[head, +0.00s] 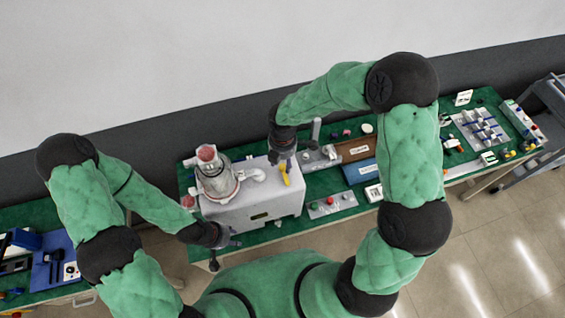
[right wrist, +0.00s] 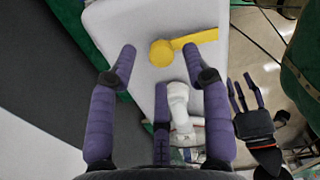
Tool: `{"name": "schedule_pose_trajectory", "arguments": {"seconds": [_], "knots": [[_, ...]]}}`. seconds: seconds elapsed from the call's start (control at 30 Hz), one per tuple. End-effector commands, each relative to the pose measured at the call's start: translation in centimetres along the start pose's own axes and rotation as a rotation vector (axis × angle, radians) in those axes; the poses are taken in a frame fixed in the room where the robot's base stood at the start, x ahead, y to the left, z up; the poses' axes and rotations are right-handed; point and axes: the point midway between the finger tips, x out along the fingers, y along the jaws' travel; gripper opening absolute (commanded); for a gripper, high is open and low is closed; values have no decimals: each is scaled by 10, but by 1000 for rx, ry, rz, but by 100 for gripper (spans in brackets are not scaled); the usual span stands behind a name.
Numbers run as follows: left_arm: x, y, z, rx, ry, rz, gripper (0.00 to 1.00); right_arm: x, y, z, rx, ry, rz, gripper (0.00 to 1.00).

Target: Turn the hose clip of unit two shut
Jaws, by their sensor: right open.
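A yellow lever with a round hub (head: 285,173) sits on the top of a pale box (head: 255,212), near its right end. In the right wrist view the hub (right wrist: 162,53) is just beyond my fingertips, its flat handle pointing right. A white-and-grey pump with a reddish top (head: 212,172) stands on the left of the box, its white spout towards the lever. No unit number is readable. My right gripper (head: 284,160) is open above the lever, fingers (right wrist: 159,58) spread and empty. My left gripper (head: 226,248) is open and empty at the box's front left.
The green bench (head: 330,181) holds a brown bin (head: 356,149), a blue bin (head: 358,172) and a plate with coloured buttons (head: 333,204) right of the box. A grey post (head: 316,130) stands close behind my right gripper. A cart (head: 540,113) is at far right.

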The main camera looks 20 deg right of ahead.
Motion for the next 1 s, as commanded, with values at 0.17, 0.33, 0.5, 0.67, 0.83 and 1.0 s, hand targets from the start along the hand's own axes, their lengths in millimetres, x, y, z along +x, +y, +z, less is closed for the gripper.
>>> {"name": "schedule_pose_trajectory", "arguments": {"seconds": [0.17, 0.33, 0.5, 0.67, 0.83, 1.0], "knots": [[-1, 0, 0, 0, -1, 0, 40, 18, 0, 0, 1, 0, -1, 49], [-1, 0, 0, 0, 0, 0, 40, 24, 0, 0, -1, 0, 1, 49], [-1, 0, 0, 0, 0, 0, 40, 24, 0, 0, 0, 0, 1, 49], [-1, 0, 0, 0, -1, 0, 40, 23, 0, 0, 0, 0, 1, 18], [-1, 0, 0, 0, 0, 0, 40, 23, 0, 0, 0, 0, 1, 0], [0, 0, 0, 0, 0, 0, 40, 24, 0, 0, 8, 0, 1, 0]]}}
